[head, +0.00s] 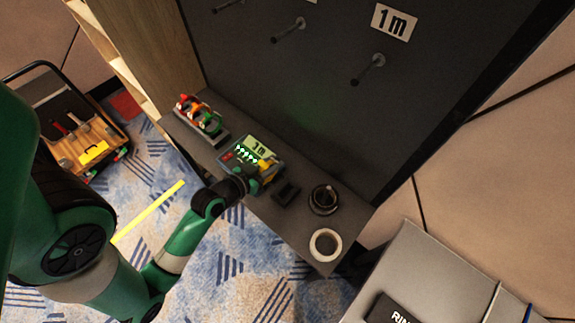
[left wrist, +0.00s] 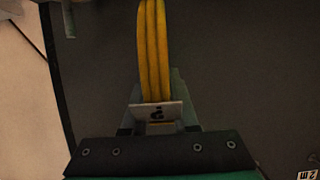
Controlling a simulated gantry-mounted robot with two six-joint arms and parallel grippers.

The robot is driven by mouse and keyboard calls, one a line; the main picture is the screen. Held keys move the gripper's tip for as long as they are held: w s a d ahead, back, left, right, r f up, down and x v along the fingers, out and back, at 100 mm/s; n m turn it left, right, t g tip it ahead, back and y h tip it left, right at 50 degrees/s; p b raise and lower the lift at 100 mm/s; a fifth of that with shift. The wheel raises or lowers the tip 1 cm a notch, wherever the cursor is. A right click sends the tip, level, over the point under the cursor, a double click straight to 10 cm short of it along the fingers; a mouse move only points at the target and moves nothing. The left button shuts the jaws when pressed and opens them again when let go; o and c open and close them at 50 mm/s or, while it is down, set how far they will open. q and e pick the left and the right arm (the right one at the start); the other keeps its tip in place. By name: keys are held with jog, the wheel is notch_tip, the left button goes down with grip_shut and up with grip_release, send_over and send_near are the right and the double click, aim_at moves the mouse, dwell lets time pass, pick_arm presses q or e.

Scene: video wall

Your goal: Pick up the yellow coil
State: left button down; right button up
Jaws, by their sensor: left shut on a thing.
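The yellow coil (left wrist: 153,50) shows in the left wrist view as several parallel yellow strands running up from between the jaws. A white tag (left wrist: 160,110) with a dark mark sits at its lower end, by the jaws. My left gripper (left wrist: 158,122) is shut on the coil. My right gripper is not in view.
The grey shelf (head: 300,232) also holds a rack with red and green items (head: 200,115), a black coil (head: 323,199) and a white roll (head: 325,245). Pegs (head: 369,69) stick out of the dark panel behind. A cart (head: 72,138) stands at left.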

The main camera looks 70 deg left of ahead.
pick_arm(q)
jog(key=s+a+r+p, duration=0.1)
jog(key=s+r+p, duration=0.1)
jog(key=s, duration=0.6)
jog(key=shift+r+p, duration=0.4)
jog(key=shift+r, duration=0.3)
jog(key=shift+s+f+n+y, duration=0.1)
jog(key=shift+n+y, duration=0.2)
